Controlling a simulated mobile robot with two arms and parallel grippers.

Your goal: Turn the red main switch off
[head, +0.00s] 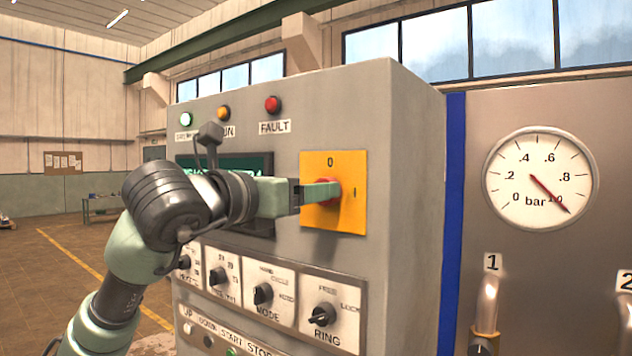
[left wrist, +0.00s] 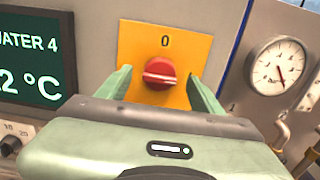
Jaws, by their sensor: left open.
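The red main switch (left wrist: 159,73) is a round knob on a yellow plate (left wrist: 186,45) marked 0 at the top. In the left wrist view its grip ridge lies roughly level, across the direction of the 0. In the head view the yellow plate (head: 346,165) also shows an I at the right, and a green finger hides much of the red knob (head: 328,182). My left gripper (left wrist: 161,76) is open in front of the plate, one finger on each side of the knob, with gaps visible. My right gripper is not in view.
The grey cabinet carries indicator lamps, including a red FAULT lamp (head: 272,104), a dark display (left wrist: 32,58) and a lower row of black knobs (head: 263,293). To the right are a pressure gauge (head: 540,178) and a lever marked 1 (head: 487,303). Open floor lies at the left.

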